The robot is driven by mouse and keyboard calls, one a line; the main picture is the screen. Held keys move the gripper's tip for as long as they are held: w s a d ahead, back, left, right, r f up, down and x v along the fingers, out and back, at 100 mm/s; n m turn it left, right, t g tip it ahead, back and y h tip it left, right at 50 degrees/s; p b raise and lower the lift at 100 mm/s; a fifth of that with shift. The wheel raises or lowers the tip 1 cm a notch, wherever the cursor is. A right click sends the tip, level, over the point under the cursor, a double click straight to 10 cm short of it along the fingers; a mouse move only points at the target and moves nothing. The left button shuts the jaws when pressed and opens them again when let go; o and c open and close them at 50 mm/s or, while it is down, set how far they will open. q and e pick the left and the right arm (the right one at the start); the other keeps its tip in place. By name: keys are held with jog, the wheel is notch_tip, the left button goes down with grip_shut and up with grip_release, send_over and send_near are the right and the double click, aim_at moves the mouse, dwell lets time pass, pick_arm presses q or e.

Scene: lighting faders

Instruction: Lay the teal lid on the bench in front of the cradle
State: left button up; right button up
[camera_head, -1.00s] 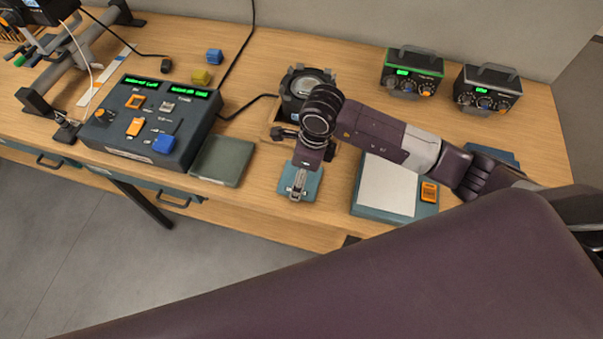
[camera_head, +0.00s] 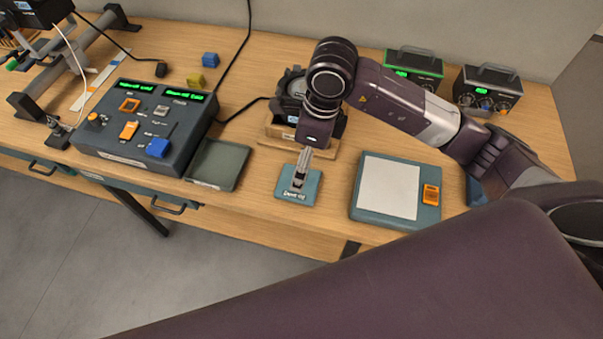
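The teal lid (camera_head: 311,190) is a small square plate with a white label on its front edge. It appears to lie flat on the bench in front of the cradle (camera_head: 318,153). My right gripper (camera_head: 301,170) points down over the lid, its narrow fingers overlapping the lid's rear half. I cannot tell whether the fingers touch the lid or how far apart they are. The cradle is wooden and holds a dark round device (camera_head: 291,82), partly hidden behind my wrist. My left gripper is not in view.
A fader console (camera_head: 140,125) and a dark green tray (camera_head: 219,165) stand left of the lid. A teal board with a white sheet (camera_head: 388,187) and an orange device (camera_head: 430,195) lies to the right. Two metered boxes stand behind. The bench's front edge is close to the lid.

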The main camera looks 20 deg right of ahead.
jog(key=shift+s+d+r, duration=0.1)
jog(key=shift+r, duration=0.7)
jog(key=shift+s+d+r, duration=0.1)
jog(key=shift+r, duration=0.7)
